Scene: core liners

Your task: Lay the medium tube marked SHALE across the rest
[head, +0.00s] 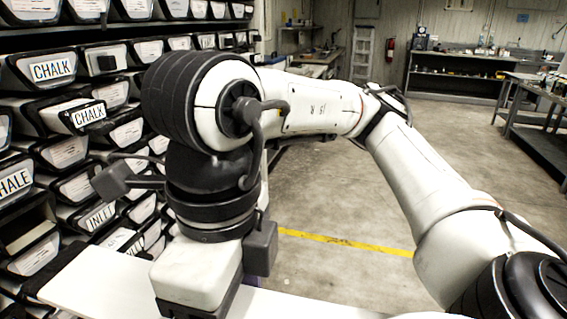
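A label reading "HALE", its first letter cut off by the left edge, is on a tube end (14,184) in the rack at the left of the head view. I cannot tell its size class. My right arm comes in from the right and bends down in front of the rack. Its gripper (195,285) is at the lower left, over a white surface (85,283). Its fingertips are hidden, so I cannot tell whether it is open or holds anything. My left gripper is not in view. I cannot make out the rest.
The rack holds several labelled ends, two reading CHALK (53,70) (89,114). An opening (27,222) shows below the "HALE" label. The floor (330,265) beyond is clear, with a yellow line. Benches (455,75) and a ladder (361,52) stand far back.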

